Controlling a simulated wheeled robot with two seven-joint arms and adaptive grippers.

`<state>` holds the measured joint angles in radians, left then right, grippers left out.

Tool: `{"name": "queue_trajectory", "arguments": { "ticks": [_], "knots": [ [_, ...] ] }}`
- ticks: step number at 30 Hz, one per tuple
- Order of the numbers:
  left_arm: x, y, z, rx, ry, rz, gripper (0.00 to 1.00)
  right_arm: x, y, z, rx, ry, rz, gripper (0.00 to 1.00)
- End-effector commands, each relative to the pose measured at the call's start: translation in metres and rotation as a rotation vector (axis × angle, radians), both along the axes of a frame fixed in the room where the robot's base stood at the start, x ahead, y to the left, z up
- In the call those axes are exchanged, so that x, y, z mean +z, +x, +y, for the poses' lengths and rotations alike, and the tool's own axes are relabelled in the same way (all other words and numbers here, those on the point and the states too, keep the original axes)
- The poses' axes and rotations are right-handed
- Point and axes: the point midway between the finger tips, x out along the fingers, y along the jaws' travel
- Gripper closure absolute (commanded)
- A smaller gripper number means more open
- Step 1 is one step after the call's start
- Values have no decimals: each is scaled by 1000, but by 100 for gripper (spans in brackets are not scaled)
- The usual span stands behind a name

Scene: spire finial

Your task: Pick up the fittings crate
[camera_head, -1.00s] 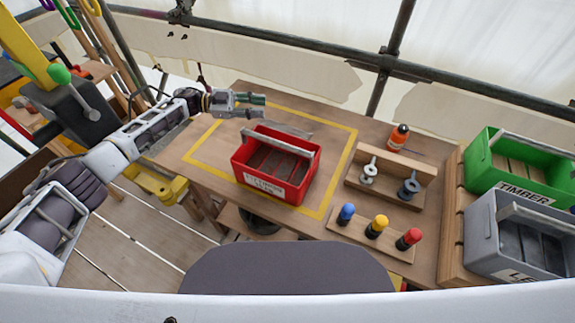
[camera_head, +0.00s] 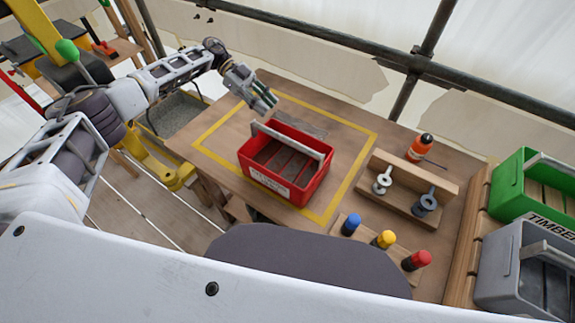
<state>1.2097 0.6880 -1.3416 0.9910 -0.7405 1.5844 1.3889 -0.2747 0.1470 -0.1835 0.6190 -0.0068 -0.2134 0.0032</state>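The fittings crate appears to be the red open crate (camera_head: 257,177) with a pale label on its front and a grey bar handle (camera_head: 290,138) across its top. It stands upright inside the yellow outline on the wooden table. The label is too small to read fully. My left gripper (camera_head: 266,104) is above the table just behind the crate's back left corner, pointing down toward the handle's left end. Its fingers look a little apart with nothing between them, and it does not appear to hold the handle. My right gripper is not in view.
A strip with blue, yellow and red knobs (camera_head: 384,239) is in front.

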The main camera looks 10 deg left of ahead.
Motion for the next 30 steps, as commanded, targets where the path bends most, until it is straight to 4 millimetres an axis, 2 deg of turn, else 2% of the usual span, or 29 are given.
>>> {"name": "queue_trajectory", "arguments": {
  "ticks": [8,24,30],
  "knots": [
    [-3,-2,-7,-1,-2,-1,70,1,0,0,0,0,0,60],
    [-34,-24,-60,-2,-2,0,70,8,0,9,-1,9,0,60],
    [-41,-28,-70,-1,-2,-1,70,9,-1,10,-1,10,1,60]
  ]
}}
